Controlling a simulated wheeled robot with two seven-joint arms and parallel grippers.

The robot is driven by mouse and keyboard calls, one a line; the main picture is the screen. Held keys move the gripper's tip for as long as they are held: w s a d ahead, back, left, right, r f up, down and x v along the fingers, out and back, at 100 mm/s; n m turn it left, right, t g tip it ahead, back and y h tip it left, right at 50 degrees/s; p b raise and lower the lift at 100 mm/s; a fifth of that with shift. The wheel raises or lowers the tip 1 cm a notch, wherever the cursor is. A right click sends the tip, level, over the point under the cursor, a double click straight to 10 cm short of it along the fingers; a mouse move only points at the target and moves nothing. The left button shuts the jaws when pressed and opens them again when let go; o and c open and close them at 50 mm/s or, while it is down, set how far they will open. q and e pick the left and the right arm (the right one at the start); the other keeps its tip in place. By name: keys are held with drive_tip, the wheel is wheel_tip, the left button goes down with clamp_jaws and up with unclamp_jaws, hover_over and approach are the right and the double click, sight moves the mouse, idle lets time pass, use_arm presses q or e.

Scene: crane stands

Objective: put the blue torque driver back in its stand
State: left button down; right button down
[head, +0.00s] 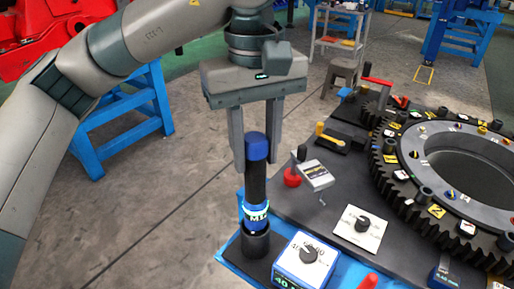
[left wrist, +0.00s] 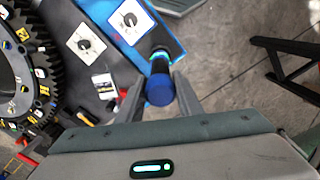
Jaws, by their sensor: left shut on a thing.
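The blue torque driver (head: 256,180) stands upright, with a blue cap, a black shaft and a lit green-blue ring near its lower end. Its blue cap also shows in the left wrist view (left wrist: 160,90). My left gripper (head: 256,160) points down from above and is shut on the driver near its blue cap. A short black cup-like stand (head: 255,243) is directly under the driver. The driver's lower end meets the stand's mouth in the head view; how deep it sits is hidden. My right gripper is not in view.
A large dark gear ring (head: 400,180) fills the table's right side. A blue box with a dial (head: 305,262), a white dial plate (head: 358,229) and a red-based knob (head: 292,178) are near the stand. Open floor lies left of the table.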

sight(255, 168)
use_arm(q)
drive_tip(key=shift+m, duration=0.3)
idle(0.4)
drive_tip(key=shift+m+b, duration=0.3)
drive_tip(key=shift+m, duration=0.3)
drive_tip(key=shift+m, duration=1)
drive_tip(key=shift+f+b, duration=1.75)
drive_tip(key=shift+f, duration=0.15)
idle(2.5)
drive_tip(key=c, duration=1.2)
unclamp_jaws()
